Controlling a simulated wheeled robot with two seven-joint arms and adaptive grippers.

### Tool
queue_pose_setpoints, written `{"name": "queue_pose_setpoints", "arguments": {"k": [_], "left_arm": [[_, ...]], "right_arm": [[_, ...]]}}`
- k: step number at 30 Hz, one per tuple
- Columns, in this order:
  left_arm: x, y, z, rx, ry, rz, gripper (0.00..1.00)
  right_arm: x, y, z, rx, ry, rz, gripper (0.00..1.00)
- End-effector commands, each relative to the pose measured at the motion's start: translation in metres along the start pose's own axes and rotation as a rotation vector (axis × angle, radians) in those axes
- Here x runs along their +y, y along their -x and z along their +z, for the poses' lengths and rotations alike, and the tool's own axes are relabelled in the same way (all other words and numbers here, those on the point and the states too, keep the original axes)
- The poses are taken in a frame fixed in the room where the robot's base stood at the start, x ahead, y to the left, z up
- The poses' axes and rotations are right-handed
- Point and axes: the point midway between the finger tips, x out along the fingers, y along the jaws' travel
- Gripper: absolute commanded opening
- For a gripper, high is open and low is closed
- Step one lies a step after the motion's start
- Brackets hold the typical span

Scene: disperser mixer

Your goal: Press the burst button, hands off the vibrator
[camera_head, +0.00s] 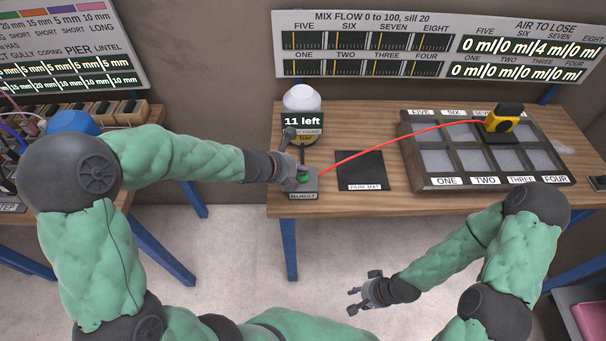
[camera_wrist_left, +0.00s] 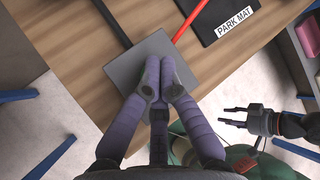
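The burst button's grey box (camera_head: 303,187) sits near the left front of the wooden table; a green button (camera_head: 303,178) shows on it. My left gripper (camera_head: 300,174) is over the box at the button. In the left wrist view its fingers (camera_wrist_left: 161,68) are together, over the grey box (camera_wrist_left: 147,58), hiding the button; I cannot tell whether it is pressed. The yellow and black vibrator (camera_head: 503,117) stands on the eight-compartment tray (camera_head: 408,160), with a red hose running toward the box. No gripper touches it. My right gripper (camera_head: 362,292) is open and empty, away from the table.
A black park mat (camera_head: 361,170) lies bare between box and tray. A white bottle (camera_head: 302,100) with an "11 left" display stands behind the box. The air board (camera_head: 526,50) reads 4 ml at SEVEN, 0 ml elsewhere. Another table (camera_head: 150,205) is at left.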

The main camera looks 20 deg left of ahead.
Motion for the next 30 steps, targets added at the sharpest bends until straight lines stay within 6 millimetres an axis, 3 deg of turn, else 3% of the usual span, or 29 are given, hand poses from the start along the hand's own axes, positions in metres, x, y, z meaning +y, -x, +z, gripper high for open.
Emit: {"name": "queue_pose_setpoints", "arguments": {"k": [30], "left_arm": [[0.0056, -0.0076, -0.0058, 0.001, 0.000, 0.000, 0.00]], "right_arm": [[0.0035, -0.0098, -0.0004, 0.000, 0.000, 0.000, 0.40]]}}
